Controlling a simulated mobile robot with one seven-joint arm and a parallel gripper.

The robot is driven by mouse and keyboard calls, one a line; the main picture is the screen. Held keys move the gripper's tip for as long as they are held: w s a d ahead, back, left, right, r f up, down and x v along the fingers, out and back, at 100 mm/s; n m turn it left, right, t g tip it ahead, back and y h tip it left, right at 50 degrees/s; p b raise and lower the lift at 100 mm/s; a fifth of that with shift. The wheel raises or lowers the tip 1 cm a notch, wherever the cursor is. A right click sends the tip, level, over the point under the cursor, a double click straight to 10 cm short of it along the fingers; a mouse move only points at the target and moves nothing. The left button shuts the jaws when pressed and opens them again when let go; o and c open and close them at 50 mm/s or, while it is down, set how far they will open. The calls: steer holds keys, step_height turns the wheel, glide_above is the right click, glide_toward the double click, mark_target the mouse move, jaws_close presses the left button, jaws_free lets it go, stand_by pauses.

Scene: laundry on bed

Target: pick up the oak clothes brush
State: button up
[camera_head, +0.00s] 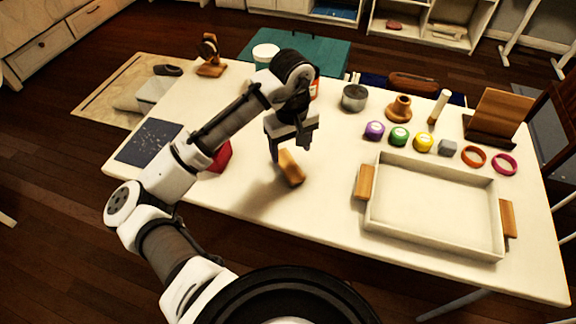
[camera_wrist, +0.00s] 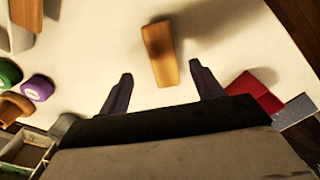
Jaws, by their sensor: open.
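The oak clothes brush (camera_head: 290,167) is a small light-brown wooden block on the white table, left of the tray. In the wrist view the brush (camera_wrist: 161,54) lies ahead of my gripper, roughly in line with the gap between the fingers. My gripper (camera_head: 289,151) is open and empty and points down above the table by the brush. The two dark fingers of my gripper (camera_wrist: 159,84) are spread wide in the wrist view. The brush does not look gripped. The exact height of the fingertips over the table is hard to tell.
A white tray with wooden handles (camera_head: 432,250) stands to the right. A red object (camera_head: 220,158) lies left of the brush, partly behind my arm. Purple (camera_head: 374,130), green (camera_head: 398,136) and yellow (camera_head: 423,142) round items sit behind the tray.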

mark_target(288, 164)
steer(key=shift+f, duration=0.85)
steer(key=shift+w+a+f+p, duration=0.15)
steer(key=shift+a+f+p, duration=0.1)
steer(key=shift+f, duration=1.1)
steer(key=shift+w+a+f+p, duration=0.1)
steer(key=shift+f+p, duration=0.15)
steer(key=shift+f, duration=1.1)
steer(key=shift+c, duration=0.3)
steer(key=c, duration=1.1)
steer(key=shift+r, duration=0.15)
step_height(288, 164, up, 20)
steer(key=shift+f, duration=0.1)
